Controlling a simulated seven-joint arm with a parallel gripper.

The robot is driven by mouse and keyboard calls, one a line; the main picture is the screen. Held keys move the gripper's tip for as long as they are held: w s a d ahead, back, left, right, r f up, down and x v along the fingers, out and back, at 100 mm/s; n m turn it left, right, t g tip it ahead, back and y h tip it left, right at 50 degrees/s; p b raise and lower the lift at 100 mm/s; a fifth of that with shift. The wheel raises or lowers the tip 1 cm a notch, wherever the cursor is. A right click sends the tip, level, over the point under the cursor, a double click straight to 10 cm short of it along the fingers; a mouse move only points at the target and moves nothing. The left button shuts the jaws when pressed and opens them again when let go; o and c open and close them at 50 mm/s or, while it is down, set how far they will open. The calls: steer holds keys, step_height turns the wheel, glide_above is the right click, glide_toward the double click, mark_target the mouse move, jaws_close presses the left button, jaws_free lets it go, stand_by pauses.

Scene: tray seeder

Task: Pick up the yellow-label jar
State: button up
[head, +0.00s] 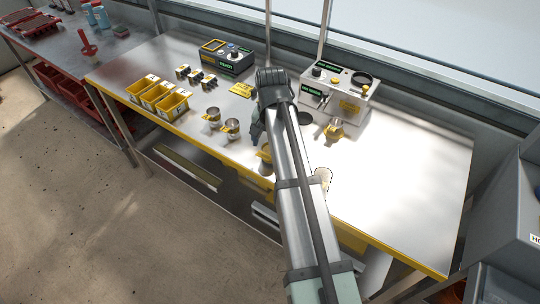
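Two small jars with metallic tops and yellow on their sides stand at the middle of the bench, a left one (212,117) and a right one (232,128). Another yellowish jar (265,157) stands close to the bench's front edge, partly covered by my arm. At this size I cannot tell which one is the yellow-label jar. My gripper (257,134) is dark and points down, just right of the two jars and behind the partly covered one. Its fingers are too small and overlapped to tell whether they are open or hold anything.
Yellow bins (159,98) stand at left, with small dark parts (196,77) and a control box (226,57) behind. A white machine (338,88) stands at back right, a metal cup (335,129) at its front. The bench's right side (410,170) is clear.

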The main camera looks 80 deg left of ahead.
steer(key=shift+s+a+f, duration=0.1)
steer(key=shift+f, duration=3)
steer(key=c, duration=1.1)
steer(key=shift+r, duration=0.15)
steer(key=shift+c, duration=0.2)
